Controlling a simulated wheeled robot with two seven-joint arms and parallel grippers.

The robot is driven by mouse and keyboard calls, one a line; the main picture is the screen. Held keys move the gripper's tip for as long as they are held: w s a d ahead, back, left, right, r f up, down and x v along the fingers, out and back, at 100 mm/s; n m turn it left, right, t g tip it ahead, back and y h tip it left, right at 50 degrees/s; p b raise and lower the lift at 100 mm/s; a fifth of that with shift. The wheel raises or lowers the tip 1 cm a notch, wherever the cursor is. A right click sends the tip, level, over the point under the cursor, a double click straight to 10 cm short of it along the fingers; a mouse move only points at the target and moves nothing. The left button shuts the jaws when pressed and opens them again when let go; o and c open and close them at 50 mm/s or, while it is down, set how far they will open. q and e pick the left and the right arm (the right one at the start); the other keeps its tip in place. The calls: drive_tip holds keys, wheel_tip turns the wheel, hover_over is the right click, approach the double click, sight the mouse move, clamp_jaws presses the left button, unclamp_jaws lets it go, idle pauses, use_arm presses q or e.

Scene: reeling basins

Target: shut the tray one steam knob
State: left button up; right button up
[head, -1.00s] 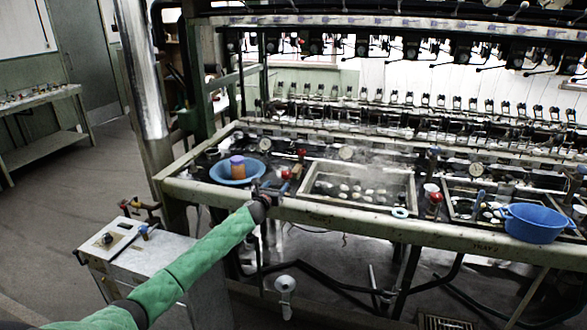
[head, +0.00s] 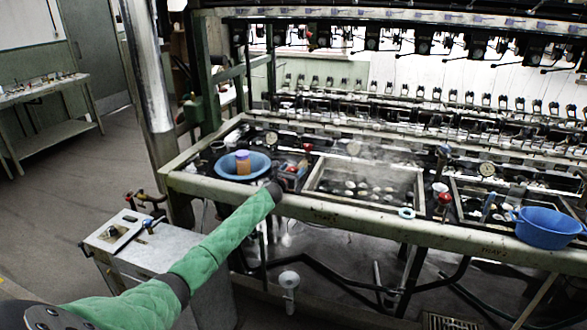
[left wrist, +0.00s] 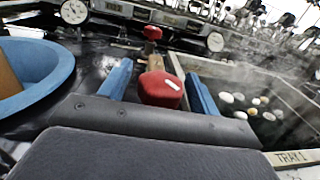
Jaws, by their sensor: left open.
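Two red knobs stand left of the tray one basin. The nearer red knob (left wrist: 160,89) lies between the blue fingers of my open left gripper (left wrist: 159,72) in the left wrist view. I cannot tell whether either finger touches it. The farther red knob (left wrist: 153,33) stands beyond the fingertips; it also shows in the head view (head: 307,147). In the head view my left gripper (head: 290,174) reaches over the front rim, partly hidden by its own wrist. The tray one basin (head: 312,184) holds water with pale cocoons and steams. My right gripper is out of view.
A blue bowl (head: 223,173) with an orange-brown jar (head: 243,163) stands left of the gripper. A pressure gauge (left wrist: 215,42) stands behind the knobs. A blue tub (head: 546,229) sits on the rim at right. A grey cabinet (head: 160,248) stands in front at left.

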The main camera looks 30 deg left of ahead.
use_arm(q)
drive_tip(key=shift+w, duration=0.6)
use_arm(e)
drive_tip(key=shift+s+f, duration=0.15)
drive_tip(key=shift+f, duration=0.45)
use_arm(q)
drive_tip(key=c, duration=1)
drive_tip(key=shift+o, duration=0.2)
